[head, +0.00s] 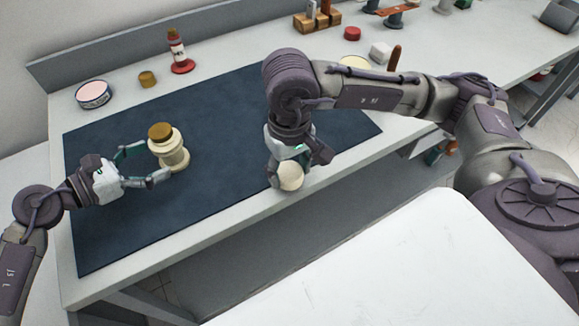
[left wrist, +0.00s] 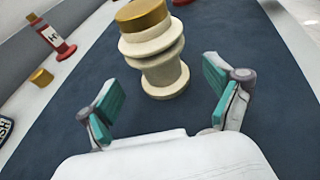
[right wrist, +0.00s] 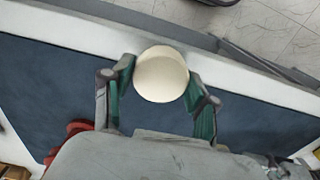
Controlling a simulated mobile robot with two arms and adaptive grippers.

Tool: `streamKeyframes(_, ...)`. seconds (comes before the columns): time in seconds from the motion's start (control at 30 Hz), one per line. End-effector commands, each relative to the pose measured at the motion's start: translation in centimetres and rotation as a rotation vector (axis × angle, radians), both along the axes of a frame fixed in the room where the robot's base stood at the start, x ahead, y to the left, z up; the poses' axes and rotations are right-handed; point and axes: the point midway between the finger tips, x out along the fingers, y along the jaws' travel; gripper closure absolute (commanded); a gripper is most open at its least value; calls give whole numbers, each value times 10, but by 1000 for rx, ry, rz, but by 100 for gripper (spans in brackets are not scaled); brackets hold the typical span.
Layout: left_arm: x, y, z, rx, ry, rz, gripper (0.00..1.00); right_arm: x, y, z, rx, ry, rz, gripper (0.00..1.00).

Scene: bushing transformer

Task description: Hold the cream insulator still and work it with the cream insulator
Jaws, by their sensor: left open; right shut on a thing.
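A cream insulator (head: 172,152) with ribbed discs and a brass cap stands upright on the dark blue mat. It also shows in the left wrist view (left wrist: 160,60), just beyond the fingertips. My left gripper (head: 145,165) is open, its fingers level with the mat and pointing at this insulator from the left. A second cream insulator (head: 291,177) shows as a round pale end below my right gripper (head: 287,166). That gripper points down and is shut on it near the mat's front edge. The right wrist view shows its round face (right wrist: 161,75) between the fingers; the rest is hidden.
A red-based bottle (head: 179,55), a brass cap (head: 147,79) and a round tin (head: 94,95) stand behind the mat (head: 225,130). A wooden block rack (head: 317,20), a red cap (head: 352,33) and a white block (head: 381,52) stand further right. The mat between the grippers is clear.

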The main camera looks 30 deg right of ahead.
Motion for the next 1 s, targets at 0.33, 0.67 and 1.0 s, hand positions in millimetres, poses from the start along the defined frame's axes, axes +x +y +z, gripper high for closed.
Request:
streamKeyframes(0.33, 10, -30, -10, 0, -2, -1, 9, 0, 0, -11, 0, 0, 0, 60)
streamKeyframes(0.67, 10, -32, -11, 1, -2, -1, 9, 0, 0, -11, 0, 0, 0, 60)
streamKeyframes(1.0, 10, -32, -11, 1, -2, -1, 61, 0, 0, -11, 0, 0, 0, 60)
